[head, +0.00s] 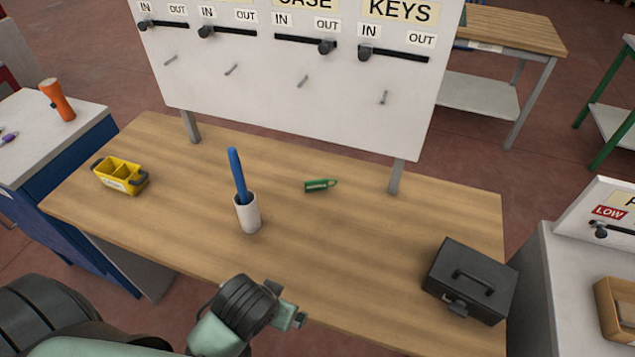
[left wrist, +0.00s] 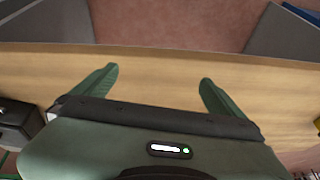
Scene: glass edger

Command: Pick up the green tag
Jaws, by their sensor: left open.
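The green tag (head: 320,185) lies flat on the wooden table, right of the white cup, in the head view. My left gripper (head: 295,309) is near the table's front edge, nearer to me than the tag and apart from it. In the left wrist view its two green fingers (left wrist: 158,90) are spread wide with nothing between them, over bare wood. The tag cannot be made out in the left wrist view. My right gripper is not in view.
On the wooden table (head: 400,232) stand a white cup (head: 247,214) with a blue stick, a yellow caddy (head: 121,177) and a dark cash box (head: 470,280). A white board (head: 290,70) with sliders and pegs rises behind. The wood around the tag is clear.

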